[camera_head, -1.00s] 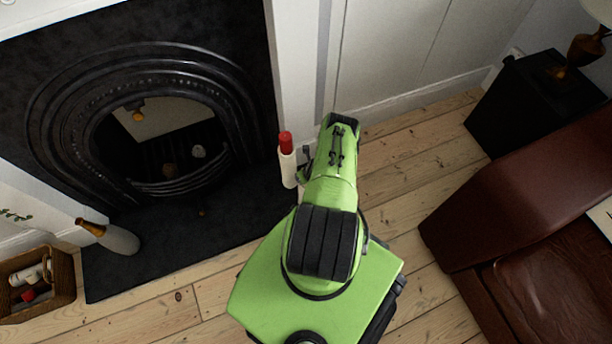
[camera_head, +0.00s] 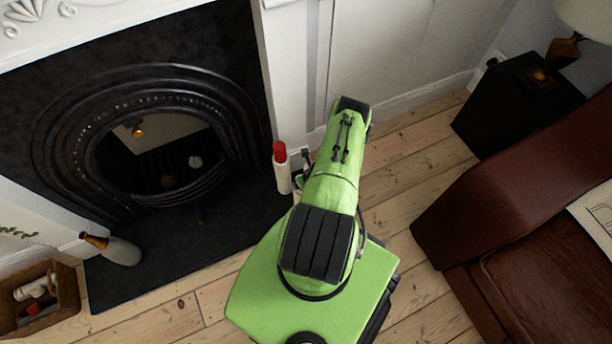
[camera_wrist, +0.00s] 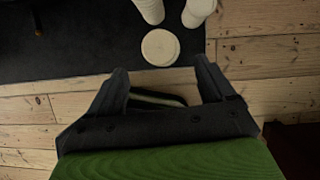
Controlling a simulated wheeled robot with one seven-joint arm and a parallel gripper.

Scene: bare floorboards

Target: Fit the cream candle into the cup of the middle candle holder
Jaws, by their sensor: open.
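In the wrist view, my gripper (camera_wrist: 160,74) is open, with nothing seen held between its fingers. Beyond its fingertips, over the dark hearth, are a pale round disc-like top (camera_wrist: 160,47) and two pale cylindrical things, one at the upper middle (camera_wrist: 150,9) and one at the upper right (camera_wrist: 197,12), both cut by the frame edge. I cannot tell which of them is the cream candle or the middle holder. In the head view, a white candle holder (camera_head: 283,178) with a red top (camera_head: 279,152) stands left of my arm, which hides my gripper and whatever lies behind it.
A fireplace (camera_head: 150,90) with a dark hearth (camera_head: 150,265) fills the left. A bottle-shaped vase (camera_head: 118,249) stands on the hearth, near a basket (camera_head: 68,290) of things. A brown leather sofa (camera_head: 470,225) and a black side table (camera_head: 515,105) stand right.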

